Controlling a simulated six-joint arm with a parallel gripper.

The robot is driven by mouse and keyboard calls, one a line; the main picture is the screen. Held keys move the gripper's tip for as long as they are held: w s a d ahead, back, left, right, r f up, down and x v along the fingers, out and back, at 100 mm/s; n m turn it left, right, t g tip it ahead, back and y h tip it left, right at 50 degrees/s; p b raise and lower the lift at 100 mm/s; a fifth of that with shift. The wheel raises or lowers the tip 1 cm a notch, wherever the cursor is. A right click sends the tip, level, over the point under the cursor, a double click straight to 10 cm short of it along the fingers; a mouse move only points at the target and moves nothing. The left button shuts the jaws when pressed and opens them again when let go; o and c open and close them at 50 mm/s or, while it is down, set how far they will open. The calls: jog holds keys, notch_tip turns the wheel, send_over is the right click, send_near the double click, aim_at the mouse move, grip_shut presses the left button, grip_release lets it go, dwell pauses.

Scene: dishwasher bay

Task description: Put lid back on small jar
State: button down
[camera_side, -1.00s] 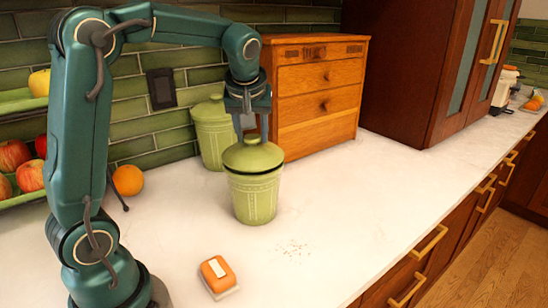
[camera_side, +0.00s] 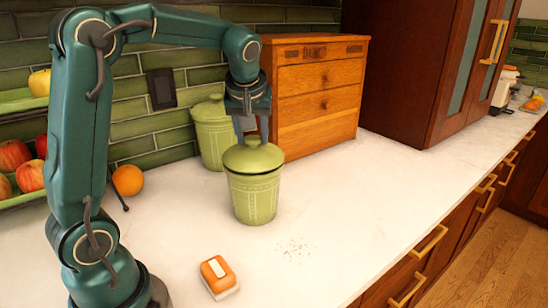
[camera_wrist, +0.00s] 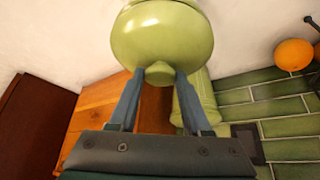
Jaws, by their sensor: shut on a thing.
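The small green jar (camera_side: 254,198) stands upright on the white counter. Its green lid (camera_side: 253,156) is over the jar's mouth and looks nearly level. A thin dark line shows between lid and jar, so I cannot tell whether the lid is fully seated. My gripper (camera_side: 252,137) points down over the lid and is shut on its knob. In the wrist view my gripper (camera_wrist: 160,76) has a finger on each side of the knob, and the lid (camera_wrist: 162,40) hides most of the jar.
A taller green canister (camera_side: 213,135) stands close behind the jar. A wooden drawer box (camera_side: 318,90) is behind on the right. An orange sponge (camera_side: 219,275) lies in front, and an orange (camera_side: 127,180) lies at left.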

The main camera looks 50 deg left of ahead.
dwell(0.3)
grip_release()
dwell(0.3)
jog(key=shift+r, duration=2.2)
grip_shut()
dwell(0.3)
